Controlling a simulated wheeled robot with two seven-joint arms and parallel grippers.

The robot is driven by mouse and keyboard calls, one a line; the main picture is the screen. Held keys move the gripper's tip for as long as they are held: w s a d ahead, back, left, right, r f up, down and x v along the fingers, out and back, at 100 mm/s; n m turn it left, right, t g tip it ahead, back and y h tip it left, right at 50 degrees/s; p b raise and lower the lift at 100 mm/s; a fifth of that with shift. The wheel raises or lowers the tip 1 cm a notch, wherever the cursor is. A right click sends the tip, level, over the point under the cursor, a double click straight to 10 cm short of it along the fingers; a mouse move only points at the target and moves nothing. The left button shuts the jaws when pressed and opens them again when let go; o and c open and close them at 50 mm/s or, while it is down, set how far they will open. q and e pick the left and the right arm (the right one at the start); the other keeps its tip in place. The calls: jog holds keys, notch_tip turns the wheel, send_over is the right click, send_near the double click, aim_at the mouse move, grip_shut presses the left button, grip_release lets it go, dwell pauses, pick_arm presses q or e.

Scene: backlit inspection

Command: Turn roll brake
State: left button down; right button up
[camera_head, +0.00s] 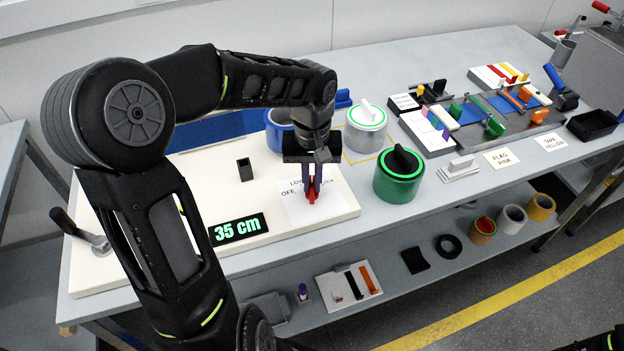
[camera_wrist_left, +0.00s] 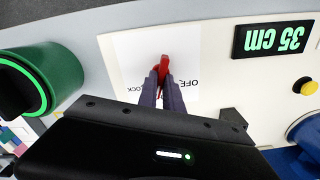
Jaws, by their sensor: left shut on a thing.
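The roll brake is a red lever (camera_head: 311,196) on a white label printed OFF and, partly hidden, LOCK. The label (camera_head: 332,207) lies on a cream board (camera_head: 281,231). My left gripper (camera_head: 312,190) points down over the label, its two fingers shut on the red lever. In the left wrist view the red lever (camera_wrist_left: 164,62) shows between the fingertips of my left gripper (camera_wrist_left: 162,75), with OFF to the right of it. Which mark the lever points to, I cannot tell. My right gripper is not in view.
A black display (camera_head: 238,229) reading 35 cm sits left of the label. A green roll (camera_head: 398,174) with a black knob stands close to the right. A white roll (camera_head: 365,127) is behind. A crank (camera_head: 79,231) is at the board's left end.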

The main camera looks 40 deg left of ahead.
aim_at(313, 184)
pick_arm(q)
jog(key=shift+m, duration=0.4)
jog(key=m, duration=0.3)
jog(key=shift+d+m, duration=0.1)
jog(key=shift+m, duration=2)
jog(key=shift+w, duration=0.1)
jog(key=c, duration=1.5)
grip_release()
notch_tip(313, 184, up, 8)
jog(key=shift+f, duration=0.1)
